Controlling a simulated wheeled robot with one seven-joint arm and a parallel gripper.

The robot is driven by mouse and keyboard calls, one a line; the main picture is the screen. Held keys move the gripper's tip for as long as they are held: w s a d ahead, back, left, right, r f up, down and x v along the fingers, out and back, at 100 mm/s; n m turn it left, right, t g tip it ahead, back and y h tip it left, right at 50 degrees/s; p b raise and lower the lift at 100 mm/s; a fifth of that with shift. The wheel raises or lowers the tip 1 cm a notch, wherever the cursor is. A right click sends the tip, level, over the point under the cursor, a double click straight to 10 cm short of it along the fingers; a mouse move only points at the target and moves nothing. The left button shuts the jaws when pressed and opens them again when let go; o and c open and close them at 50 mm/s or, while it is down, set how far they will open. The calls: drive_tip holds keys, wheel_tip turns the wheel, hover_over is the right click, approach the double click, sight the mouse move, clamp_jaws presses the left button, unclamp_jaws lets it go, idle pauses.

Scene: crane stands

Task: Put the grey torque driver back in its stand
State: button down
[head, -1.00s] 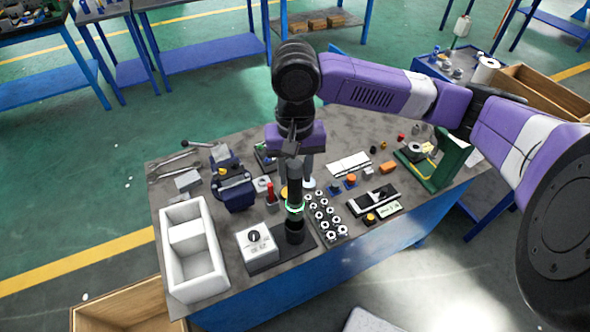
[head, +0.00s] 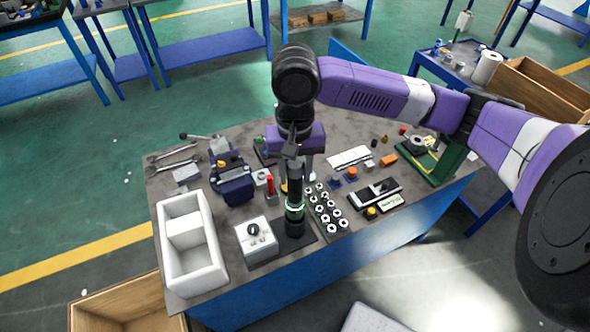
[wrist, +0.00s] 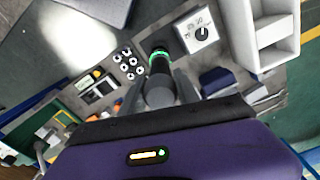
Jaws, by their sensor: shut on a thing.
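The torque driver (head: 295,188) is a dark, upright cylinder with a glowing green ring near its lower end. My gripper (head: 296,168) is shut on its upper part, with a light grey finger on each side. A black cylindrical holder (head: 295,229) rises from a dark base plate (head: 284,248), beside a white box with a black knob (head: 257,240). The driver's lower end meets the holder in line in the head view; its tip is hidden, so I cannot tell how deep it sits. The wrist view shows the driver (wrist: 158,82) between the fingers, its green ring beyond.
A white divided tray (head: 207,275) stands at the left. A rack of several sockets (head: 326,208) is close to the right of the driver. A red-handled tool (head: 270,186) and a dark blue item (head: 233,188) stand to the left. The table's front edge is near.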

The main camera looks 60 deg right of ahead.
drive_tip(key=shift+f+b, duration=1.25)
drive_tip(key=shift+f, duration=0.9)
drive_tip(key=c, duration=0.8)
unclamp_jaws()
drive_tip(key=shift+r, duration=0.1)
wheel_tip(320, 180, up, 5)
drive_tip(key=p, duration=0.5)
wheel_tip(320, 180, up, 8)
drive_tip(key=shift+f, duration=0.15)
